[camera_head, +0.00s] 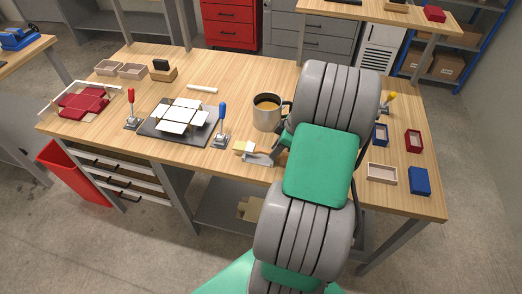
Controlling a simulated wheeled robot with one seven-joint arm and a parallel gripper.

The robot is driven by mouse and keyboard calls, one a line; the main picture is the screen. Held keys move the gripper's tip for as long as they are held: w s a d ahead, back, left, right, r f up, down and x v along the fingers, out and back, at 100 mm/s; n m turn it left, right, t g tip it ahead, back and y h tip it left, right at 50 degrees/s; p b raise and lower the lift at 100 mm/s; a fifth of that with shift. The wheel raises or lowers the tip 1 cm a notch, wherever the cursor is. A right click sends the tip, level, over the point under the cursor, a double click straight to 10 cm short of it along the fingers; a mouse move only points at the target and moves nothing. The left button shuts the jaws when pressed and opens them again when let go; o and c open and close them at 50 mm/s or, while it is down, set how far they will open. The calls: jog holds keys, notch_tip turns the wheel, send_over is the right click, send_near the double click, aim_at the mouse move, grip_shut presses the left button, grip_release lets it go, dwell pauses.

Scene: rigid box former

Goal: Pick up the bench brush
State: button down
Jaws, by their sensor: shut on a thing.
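My gripper (260,157) shows as grey parts just left of my green and grey arm, low over the front middle of the bench. It is shut on what looks like the bench brush (243,147), with a pale cream end sticking out to the left. An orange-brown part shows to the right of the jaws, partly behind my arm. I cannot tell whether the brush still touches the bench top. My arm hides part of the hand.
A dark former plate (181,121) with white card lies left, between red-handled (131,108) and blue-handled (221,125) clamps. Small trays and boxes (382,173) stand right. The wooden bench (105,139) has clear room at its front left.

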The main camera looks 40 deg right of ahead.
jog(key=shift+r, duration=0.15)
jog(key=shift+w+d+r, duration=0.1)
jog(key=shift+r, duration=0.2)
jog(key=s+a+r+b, duration=0.2)
jog(key=a+r+b, duration=0.2)
jog(key=a+r, duration=0.8)
jog(key=shift+s+a+r, duration=0.15)
jog(key=shift+s+a, duration=0.1)
jog(key=shift+a, duration=0.75)
